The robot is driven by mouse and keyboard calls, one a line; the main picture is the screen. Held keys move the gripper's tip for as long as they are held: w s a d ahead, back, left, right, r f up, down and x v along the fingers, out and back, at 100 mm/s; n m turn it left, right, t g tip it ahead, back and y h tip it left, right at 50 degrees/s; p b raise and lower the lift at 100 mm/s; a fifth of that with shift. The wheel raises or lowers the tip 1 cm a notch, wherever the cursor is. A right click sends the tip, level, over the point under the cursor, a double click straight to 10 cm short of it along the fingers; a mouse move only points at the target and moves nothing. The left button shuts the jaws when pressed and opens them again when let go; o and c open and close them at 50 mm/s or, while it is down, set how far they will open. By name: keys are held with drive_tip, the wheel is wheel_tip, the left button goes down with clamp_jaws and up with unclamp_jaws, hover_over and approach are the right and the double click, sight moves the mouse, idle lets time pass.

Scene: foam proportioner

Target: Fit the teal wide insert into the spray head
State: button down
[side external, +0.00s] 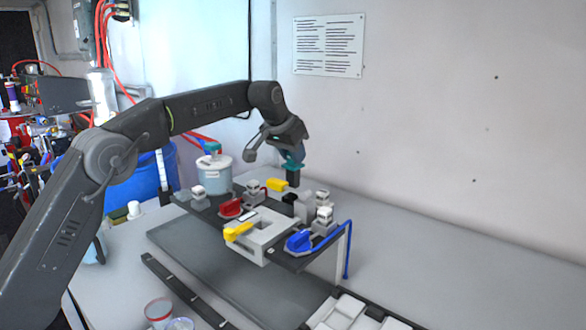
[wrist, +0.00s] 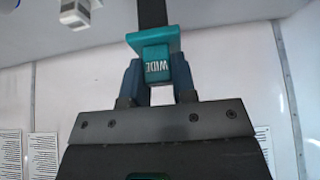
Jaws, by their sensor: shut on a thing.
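The teal wide insert (wrist: 155,50) is between the two blue fingers of my gripper (wrist: 156,72) in the wrist view. It bears the word WIDE and has a flange, with a dark stem (wrist: 152,13) beyond it. In the side view my gripper (side external: 293,157) is shut on the insert (side external: 292,167). The dark stem points down, above the back of the dark rack and apart from the parts there as far as I can see. I cannot tell for sure which part is the spray head.
The rack carries a grey block (side external: 279,228) with a yellow lever (side external: 238,231), a red lever (side external: 230,208), a blue lever (side external: 299,241) and several white-topped fittings. A blue bent pipe (side external: 347,250) stands at its right. A white bucket (side external: 214,175) stands behind. The table at right is clear.

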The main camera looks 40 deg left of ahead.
drive_tip(key=shift+r, duration=0.85)
drive_tip(key=s+d+r+m+h, duration=0.3)
drive_tip(key=s+r+m, duration=0.2)
drive_tip(key=s, duration=0.1)
drive_tip(key=s+d+f+m+g+h, duration=0.1)
drive_tip(key=s+f+m+g+h, duration=0.2)
drive_tip(key=s+f+m+g, duration=0.3)
drive_tip(key=shift+s+d+f+m, duration=0.35)
drive_tip(key=shift+s+m, duration=1.7)
drive_tip(key=shift+m, duration=1.45)
drive_tip(key=shift+f, duration=0.3)
drive_tip(key=shift+a+f, duration=0.1)
drive_tip(key=shift+f, duration=0.5)
drive_tip(key=shift+f, duration=2.2)
